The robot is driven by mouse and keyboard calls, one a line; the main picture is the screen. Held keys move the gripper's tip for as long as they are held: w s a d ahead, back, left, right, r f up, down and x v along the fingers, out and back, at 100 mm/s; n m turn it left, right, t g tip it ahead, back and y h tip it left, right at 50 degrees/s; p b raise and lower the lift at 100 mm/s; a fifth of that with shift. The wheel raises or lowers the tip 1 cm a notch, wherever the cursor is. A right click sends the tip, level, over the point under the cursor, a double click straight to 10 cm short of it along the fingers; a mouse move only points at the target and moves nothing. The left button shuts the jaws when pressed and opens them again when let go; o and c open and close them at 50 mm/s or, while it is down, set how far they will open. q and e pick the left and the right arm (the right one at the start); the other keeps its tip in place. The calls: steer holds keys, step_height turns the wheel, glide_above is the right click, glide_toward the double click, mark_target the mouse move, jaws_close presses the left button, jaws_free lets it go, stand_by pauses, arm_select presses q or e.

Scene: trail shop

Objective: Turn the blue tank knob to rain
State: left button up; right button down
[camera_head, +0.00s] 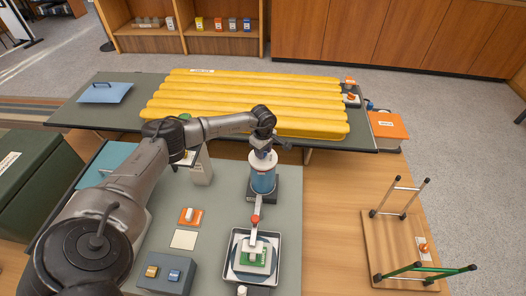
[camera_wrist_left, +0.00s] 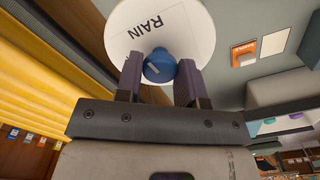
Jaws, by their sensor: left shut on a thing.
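The blue tank (camera_head: 263,182) stands on a dark base on the grey table, under my left gripper (camera_head: 264,148). In the left wrist view, the round blue knob (camera_wrist_left: 159,66) sits in front of a white disc (camera_wrist_left: 196,28) printed RAIN. My left gripper (camera_wrist_left: 159,80) has a finger on each side of the knob and is shut on it. A pale mark shows on the knob, but I cannot tell exactly where it points. Other words on the disc, if any, are hidden. My right gripper is in neither view.
A metal tray (camera_head: 236,272) with a green-and-white block lies in front of the tank. An orange piece (camera_head: 190,216) and a blue-grey switch box (camera_head: 166,274) are left of it. A yellow ribbed pad (camera_head: 245,95) lies behind. A wooden board with rails (camera_head: 390,240) is at right.

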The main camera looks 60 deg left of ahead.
arm_select(q)
steer(key=shift+r+m, duration=0.1)
steer(key=shift+m, duration=0.9)
steer(key=o, duration=0.9)
steer(key=shift+r+p, duration=2.05)
steer(key=shift+r, duration=4.8)
